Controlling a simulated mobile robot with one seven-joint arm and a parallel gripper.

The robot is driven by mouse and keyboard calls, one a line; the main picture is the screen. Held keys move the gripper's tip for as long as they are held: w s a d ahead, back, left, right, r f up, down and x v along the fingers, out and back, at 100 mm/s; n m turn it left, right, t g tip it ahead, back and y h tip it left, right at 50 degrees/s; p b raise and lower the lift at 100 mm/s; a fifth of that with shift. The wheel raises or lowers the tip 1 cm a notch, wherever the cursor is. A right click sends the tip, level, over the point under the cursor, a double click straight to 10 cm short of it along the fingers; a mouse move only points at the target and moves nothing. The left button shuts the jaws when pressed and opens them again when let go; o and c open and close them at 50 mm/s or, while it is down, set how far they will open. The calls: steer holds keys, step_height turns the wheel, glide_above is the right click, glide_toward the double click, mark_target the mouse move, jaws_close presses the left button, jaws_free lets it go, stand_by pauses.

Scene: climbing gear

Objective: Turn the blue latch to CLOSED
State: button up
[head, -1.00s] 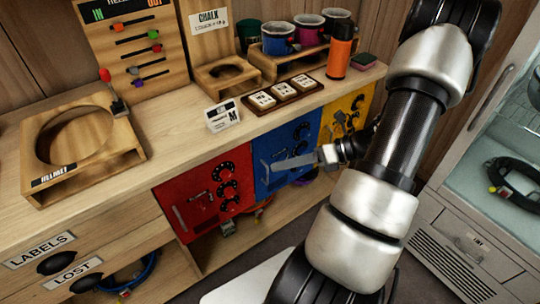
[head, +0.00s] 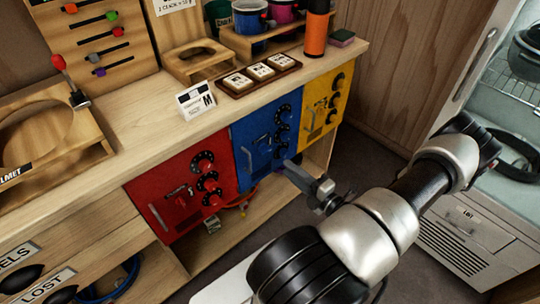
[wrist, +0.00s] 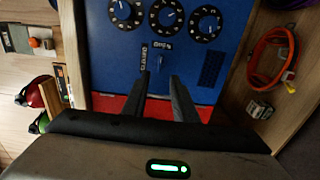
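The blue door (head: 248,169) is upright in the cabinet under the counter, between a red and a yellow door. Its latch area (head: 264,141) shows small and dark beside the dials in the head view; I cannot tell the latch's angle. In the wrist view the blue panel (wrist: 213,87) fills the middle, with a CLOSED label (wrist: 143,56) and an OPEN label (wrist: 162,45) just beyond the fingertips. My gripper (wrist: 160,75) is open, with a gap between its fingers and blue panel behind. In the head view my gripper (head: 288,166) is in front of the blue door's lower right part.
Several black dials (wrist: 172,16) sit close to the labels. The red door (head: 182,190) and yellow door (head: 321,105) flank the blue one. The counter (head: 140,125) overhangs above. An orange coil (wrist: 270,57) lies on the shelf below. Floor in front is partly clear.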

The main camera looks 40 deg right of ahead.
mark_target(265, 149)
steer(key=w+b, duration=0.1)
steer(key=w, duration=0.9)
steer(key=shift+a, duration=0.4)
jaws_close()
